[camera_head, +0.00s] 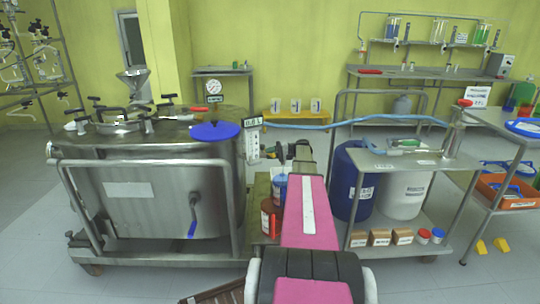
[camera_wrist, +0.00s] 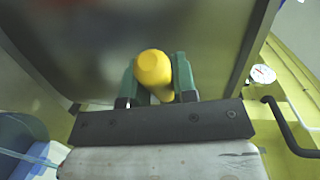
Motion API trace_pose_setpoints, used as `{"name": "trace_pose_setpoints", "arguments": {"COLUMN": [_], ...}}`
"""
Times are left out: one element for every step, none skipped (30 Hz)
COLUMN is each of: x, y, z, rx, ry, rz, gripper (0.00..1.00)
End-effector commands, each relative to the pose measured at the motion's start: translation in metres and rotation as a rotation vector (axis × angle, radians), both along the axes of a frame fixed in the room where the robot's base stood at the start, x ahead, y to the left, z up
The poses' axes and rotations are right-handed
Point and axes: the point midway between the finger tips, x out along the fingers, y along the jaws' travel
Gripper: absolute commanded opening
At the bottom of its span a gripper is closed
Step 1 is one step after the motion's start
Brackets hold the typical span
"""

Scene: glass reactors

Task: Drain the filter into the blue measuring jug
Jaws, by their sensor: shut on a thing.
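A large steel vessel (camera_head: 150,205), perhaps the filter, stands at the left in the head view. Its steel wall (camera_wrist: 150,30) fills the upper part of the wrist view. My gripper (camera_wrist: 156,82) has green fingers shut on a rounded yellow handle (camera_wrist: 152,68) in front of that wall. What the handle joins is hidden. The blue measuring jug (camera_head: 279,188) seems to stand just left of my pink arm, partly hidden by it. A blue rounded thing (camera_wrist: 18,135) at the lower left of the wrist view may be this jug; I cannot tell its level.
A red jug (camera_head: 268,218) stands beside the blue one. A steel cart (camera_head: 440,163) with a blue drum (camera_head: 350,190) and a white drum (camera_head: 405,195) is right of my arm. A gauge (camera_wrist: 262,74) and a dark bar (camera_wrist: 285,125) lie right of my gripper.

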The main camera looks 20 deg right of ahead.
Motion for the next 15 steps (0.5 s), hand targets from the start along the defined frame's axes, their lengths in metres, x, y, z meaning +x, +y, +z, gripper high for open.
{"name": "trace_pose_setpoints", "arguments": {"x": [-0.0004,-0.0004,-0.0004,-0.0003,-0.0003,-0.0003,-0.0002,-0.0002,-0.0002,-0.0001,-0.0001,-0.0002,-0.0005,-0.0007,-0.0012], "y": [0.0000,0.0000,0.0000,0.0000,0.0000,0.0000,0.0000,0.0000,0.0001,0.0000,-0.0002,-0.0009,-0.0016,-0.0029,-0.0052], "z": [-0.0005,-0.0004,-0.0004,-0.0004,-0.0003,-0.0003,-0.0003,-0.0003,-0.0002,-0.0002,-0.0002,-0.0001,0.0000,0.0001,0.0005], "rx": [0.000,0.000,0.000,-0.001,-0.001,-0.001,-0.001,-0.001,-0.001,-0.001,-0.001,-0.001,-0.001,-0.001,-0.001], "ry": [0.002,0.002,0.002,0.001,0.001,0.001,0.001,0.001,0.001,0.001,0.001,0.001,0.001,0.001,0.001], "rz": [0.000,0.000,0.000,0.000,0.000,0.000,0.000,0.000,0.000,0.000,-0.001,-0.001,-0.001,-0.001,-0.001], "gripper": [0.36,0.46,0.52,0.52,0.52,0.52,0.52,0.52,0.52,0.52,0.52,0.52,0.52,0.52,0.52]}}
